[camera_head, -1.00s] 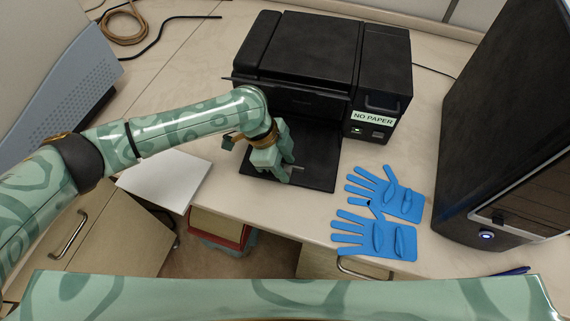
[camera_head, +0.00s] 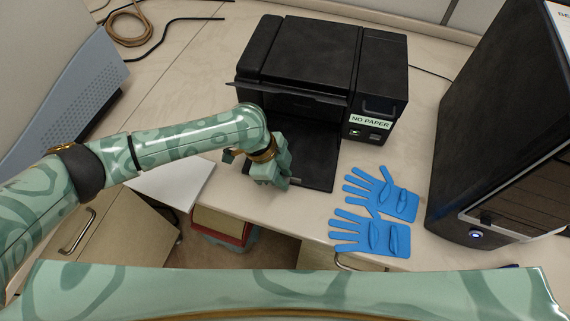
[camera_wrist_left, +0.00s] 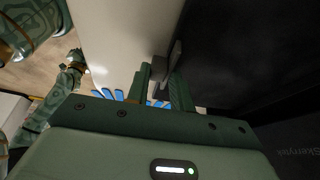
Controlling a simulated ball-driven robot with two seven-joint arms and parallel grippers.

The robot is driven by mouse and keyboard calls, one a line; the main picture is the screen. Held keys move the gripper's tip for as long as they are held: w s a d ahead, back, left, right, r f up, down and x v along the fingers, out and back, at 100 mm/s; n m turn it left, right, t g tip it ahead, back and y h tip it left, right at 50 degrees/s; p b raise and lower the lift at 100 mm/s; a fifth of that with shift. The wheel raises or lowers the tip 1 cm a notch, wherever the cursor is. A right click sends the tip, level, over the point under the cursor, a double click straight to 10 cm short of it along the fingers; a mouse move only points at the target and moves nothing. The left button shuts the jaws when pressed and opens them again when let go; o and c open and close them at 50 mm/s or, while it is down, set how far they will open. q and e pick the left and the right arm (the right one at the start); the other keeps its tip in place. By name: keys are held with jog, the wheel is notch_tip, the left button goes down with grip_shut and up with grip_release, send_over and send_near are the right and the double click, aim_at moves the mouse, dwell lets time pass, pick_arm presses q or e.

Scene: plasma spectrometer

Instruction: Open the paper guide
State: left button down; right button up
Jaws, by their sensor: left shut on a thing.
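The black printer (camera_head: 305,52) stands on the desk with its dark flat tray (camera_head: 318,163) out in front. My left gripper (camera_head: 281,181) is low over the front of this tray. In the left wrist view, the left gripper (camera_wrist_left: 166,80) is shut on a small grey upright tab (camera_wrist_left: 160,67), which looks like the paper guide. In the head view the fingers mostly hide it, and only a small grey bit (camera_head: 295,181) shows beside them. At the left of the wrist view, part of my other arm shows, too small to read its gripper.
Two blue gloves (camera_head: 372,232) lie on the desk right of the tray. A white paper stack (camera_head: 172,184) lies left of the gripper. A black computer tower (camera_head: 500,130) stands at the right. The printer's label reads NO PAPER (camera_head: 370,122).

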pick_arm(q)
jog(key=c, duration=1.3)
grip_release()
jog(key=shift+s, duration=0.1)
jog(key=p+v, duration=0.3)
jog(key=v, duration=1.3)
jog(key=shift+a+r, duration=0.1)
jog(key=shift+a, duration=0.15)
